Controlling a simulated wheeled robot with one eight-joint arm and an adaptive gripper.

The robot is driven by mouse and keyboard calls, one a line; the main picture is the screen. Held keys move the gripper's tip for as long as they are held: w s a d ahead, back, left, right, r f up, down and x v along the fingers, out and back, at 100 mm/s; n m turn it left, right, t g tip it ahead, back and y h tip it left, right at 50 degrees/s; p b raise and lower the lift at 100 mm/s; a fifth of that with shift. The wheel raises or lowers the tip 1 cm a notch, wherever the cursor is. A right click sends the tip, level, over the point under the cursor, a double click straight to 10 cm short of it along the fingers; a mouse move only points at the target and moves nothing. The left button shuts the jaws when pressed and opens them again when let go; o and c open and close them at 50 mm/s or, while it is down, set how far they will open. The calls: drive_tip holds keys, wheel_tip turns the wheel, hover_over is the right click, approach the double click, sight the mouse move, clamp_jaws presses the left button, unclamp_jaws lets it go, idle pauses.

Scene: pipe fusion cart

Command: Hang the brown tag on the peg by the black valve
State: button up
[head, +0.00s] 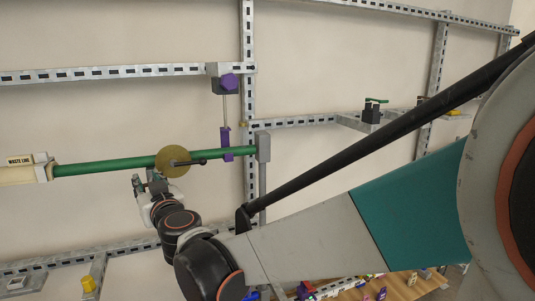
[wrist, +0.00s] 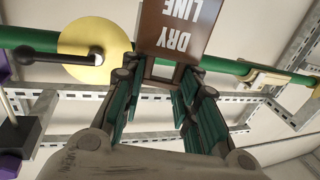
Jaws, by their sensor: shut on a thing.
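The brown tag (wrist: 178,28) shows in the wrist view with the upside-down words "DRY LINE". My gripper (wrist: 165,82) is shut on its narrow end. In the head view my gripper (head: 150,184) is just below the green pipe (head: 110,165), beside a brass disc (head: 172,152) with a black lever (head: 188,162). I cannot make out the tag there. The disc also shows left of the tag in the wrist view (wrist: 100,40). A black valve-like block (head: 371,115) with a green handle stands on a bracket at right. I cannot make out a peg for certain.
A purple-knobbed fitting (head: 229,82) and a purple piece (head: 227,143) stand by the slotted upright (head: 249,100). A "WASTE LINE" label (head: 20,161) is at the pipe's left end. A yellow fitting (head: 89,284) is low at left. My arm crosses the right side.

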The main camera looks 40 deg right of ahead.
sight(148, 175)
drive_tip(key=shift+w+d+f+b, duration=0.15)
drive_tip(key=shift+w+d, duration=0.1)
drive_tip(key=shift+w, duration=0.55)
drive_tip(key=shift+w+d+b, duration=0.15)
drive_tip(key=shift+w+d, duration=0.15)
drive_tip(key=shift+w, duration=0.5)
drive_tip(key=shift+w+d+f+b, duration=0.15)
drive_tip(key=shift+w+d, duration=0.1)
drive_tip(key=shift+w, duration=0.55)
drive_tip(key=shift+w+d+f+b, duration=0.15)
drive_tip(key=shift+w+b, duration=0.1)
drive_tip(key=shift+b, duration=0.2)
drive_tip(key=shift+w, duration=0.15)
drive_tip(key=shift+c, duration=1.1)
drive_tip(key=o, duration=1.1)
drive_tip(key=shift+w, duration=0.1)
drive_tip(key=shift+c, duration=0.2)
drive_tip(key=shift+o, duration=0.4)
drive_tip(key=shift+w+f, duration=0.1)
drive_tip(key=shift+w, duration=0.1)
